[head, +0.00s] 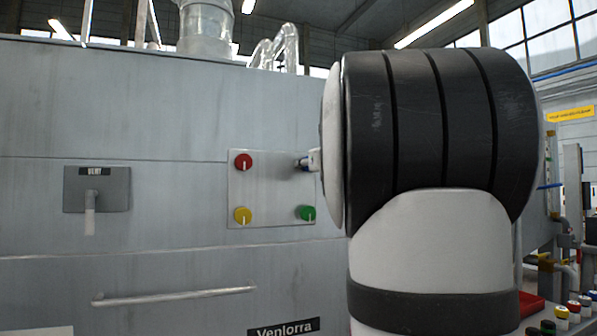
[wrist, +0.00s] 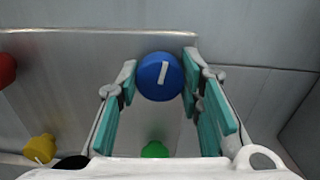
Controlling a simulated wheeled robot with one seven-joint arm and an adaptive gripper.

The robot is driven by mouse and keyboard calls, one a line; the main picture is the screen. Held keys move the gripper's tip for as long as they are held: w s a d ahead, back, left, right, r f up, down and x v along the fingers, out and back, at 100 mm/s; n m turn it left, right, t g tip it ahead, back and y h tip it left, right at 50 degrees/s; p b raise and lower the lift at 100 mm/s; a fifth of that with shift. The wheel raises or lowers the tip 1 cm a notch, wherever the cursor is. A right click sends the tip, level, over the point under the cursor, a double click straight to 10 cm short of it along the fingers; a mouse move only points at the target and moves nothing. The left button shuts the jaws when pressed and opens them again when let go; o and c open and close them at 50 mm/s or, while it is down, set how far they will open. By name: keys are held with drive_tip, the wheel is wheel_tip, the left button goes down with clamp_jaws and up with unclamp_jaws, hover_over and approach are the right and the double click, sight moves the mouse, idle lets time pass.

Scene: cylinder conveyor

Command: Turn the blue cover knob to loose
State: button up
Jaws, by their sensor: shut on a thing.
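The blue cover knob (wrist: 152,84) is round with a white pointer mark, at the top right of a metal panel (wrist: 95,65). In the wrist view its mark stands nearly upright, leaning slightly right. My gripper (wrist: 161,76) has its teal-padded fingers on the left and right sides of the knob and is shut on it. In the head view my arm's large black and white joint covers much of the right side. Only a small part of my gripper (head: 310,161) shows there, at the panel's upper right, and the blue knob is mostly hidden.
The panel also holds a red knob (head: 243,161), a yellow knob (head: 243,215) and a green knob (head: 307,212). A latch plate (head: 97,189) and a long bar handle (head: 175,296) are on the grey machine front to the left. A console with coloured buttons (head: 561,312) is at lower right.

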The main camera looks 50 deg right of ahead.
drive_tip(key=shift+f+n, duration=0.15)
drive_tip(key=shift+n, duration=0.35)
drive_tip(key=o, duration=1.2)
drive_tip(key=shift+c, duration=0.2)
drive_tip(key=v, duration=1.2)
